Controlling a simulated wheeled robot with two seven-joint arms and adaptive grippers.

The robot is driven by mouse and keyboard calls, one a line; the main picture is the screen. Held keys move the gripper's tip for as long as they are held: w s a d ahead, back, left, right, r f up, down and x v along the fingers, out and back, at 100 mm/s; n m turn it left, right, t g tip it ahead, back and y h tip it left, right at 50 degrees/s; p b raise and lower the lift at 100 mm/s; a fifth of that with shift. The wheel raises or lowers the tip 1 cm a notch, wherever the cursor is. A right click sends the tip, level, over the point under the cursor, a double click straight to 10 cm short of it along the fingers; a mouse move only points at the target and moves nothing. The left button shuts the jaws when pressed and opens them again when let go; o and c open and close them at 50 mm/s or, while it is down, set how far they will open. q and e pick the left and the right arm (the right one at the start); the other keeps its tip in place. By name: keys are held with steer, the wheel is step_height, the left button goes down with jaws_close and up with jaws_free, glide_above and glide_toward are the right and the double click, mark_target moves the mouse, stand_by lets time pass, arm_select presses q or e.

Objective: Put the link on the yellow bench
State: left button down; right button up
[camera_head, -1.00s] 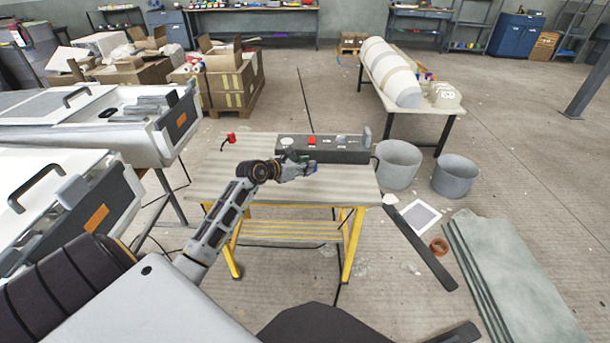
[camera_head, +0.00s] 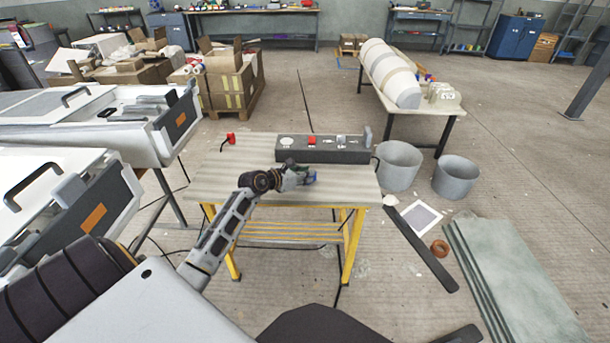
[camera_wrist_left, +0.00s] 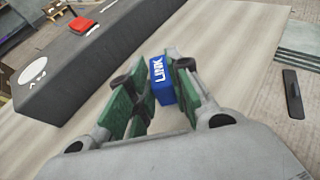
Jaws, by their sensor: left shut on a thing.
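The link is a small blue block with white "LINK" lettering (camera_wrist_left: 161,82) in the left wrist view. My left gripper (camera_wrist_left: 152,90) is shut on it, with the green finger pads on either side. The bench has a pale wooden top and yellow legs. I cannot tell whether the link touches the top. My right gripper is not in view.
A dark grey box (camera_head: 345,156) with a red button and a white disc stands along the bench's back edge. A small red object (camera_head: 231,138) lies at the back left. The left and middle of the top are clear. Two grey buckets (camera_head: 398,165) stand right of the bench.

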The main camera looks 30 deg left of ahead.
arm_select(q)
steer(key=c, duration=1.3)
jaws_free()
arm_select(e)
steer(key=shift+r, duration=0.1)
arm_select(q)
steer(key=shift+r, duration=0.1)
steer(key=shift+s+a+r, duration=0.15)
steer(key=shift+s+r, duration=0.1)
steer(key=shift+s, duration=0.35)
steer(key=shift+p+v, duration=0.35)
steer(key=shift+v, duration=2.7)
steer(key=shift+p+v, duration=0.45)
steer(key=shift+v, duration=1.85)
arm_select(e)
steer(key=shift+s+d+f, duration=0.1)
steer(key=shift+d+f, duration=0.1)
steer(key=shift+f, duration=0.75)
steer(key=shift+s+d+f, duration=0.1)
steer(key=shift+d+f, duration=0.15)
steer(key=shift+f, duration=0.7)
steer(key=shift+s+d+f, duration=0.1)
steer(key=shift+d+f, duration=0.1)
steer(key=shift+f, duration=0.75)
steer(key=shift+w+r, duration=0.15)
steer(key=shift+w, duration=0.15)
